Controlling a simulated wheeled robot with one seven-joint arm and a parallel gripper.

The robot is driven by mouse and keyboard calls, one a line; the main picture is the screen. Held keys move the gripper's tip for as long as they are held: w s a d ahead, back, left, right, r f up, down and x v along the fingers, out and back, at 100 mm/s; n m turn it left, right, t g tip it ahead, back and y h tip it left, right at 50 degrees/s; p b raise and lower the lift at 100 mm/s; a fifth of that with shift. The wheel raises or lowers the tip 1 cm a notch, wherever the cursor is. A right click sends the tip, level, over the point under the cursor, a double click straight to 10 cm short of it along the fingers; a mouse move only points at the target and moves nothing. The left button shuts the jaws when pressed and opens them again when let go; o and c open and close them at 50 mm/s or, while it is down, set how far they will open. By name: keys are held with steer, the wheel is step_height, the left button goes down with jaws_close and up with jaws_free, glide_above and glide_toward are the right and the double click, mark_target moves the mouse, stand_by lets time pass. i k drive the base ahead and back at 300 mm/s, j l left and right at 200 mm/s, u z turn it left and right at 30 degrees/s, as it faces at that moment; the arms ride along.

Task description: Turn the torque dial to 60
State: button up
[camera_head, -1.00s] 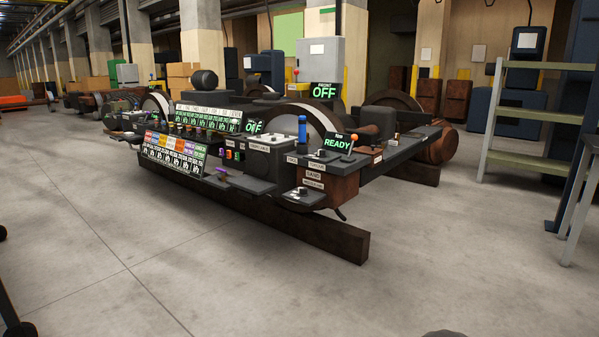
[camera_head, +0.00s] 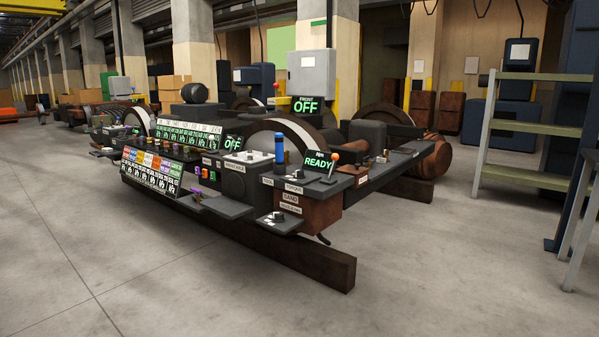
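A small dark knob (camera_head: 298,174) sits on the bench's front right corner, above a small white label (camera_head: 293,188) that seems to read "TORQUE". I take it for the torque dial; its pointer and scale are too small to read. Behind it a black display (camera_head: 318,162) shows "READY" in green, with an orange-topped lever (camera_head: 335,158) to its right. A blue cylinder (camera_head: 279,150) stands upright to the left. Another dark knob (camera_head: 278,216) is on a lower shelf in front. My gripper is not in view.
A dark low bench (camera_head: 230,206) carries panels of coloured labels (camera_head: 150,170) and rests on a long brown beam (camera_head: 300,262) near the floor. A grey-green rack (camera_head: 530,130) stands at the right. The concrete floor (camera_head: 420,270) in front and to the right is clear.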

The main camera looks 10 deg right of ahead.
mark_target(298, 173)
steer(key=i+z, duration=0.1)
steer(key=z, duration=0.4)
steer(key=i+j+z, duration=0.55)
steer(key=j, duration=0.2)
steer(key=i+j+z, duration=0.25)
steer(key=j, duration=0.2)
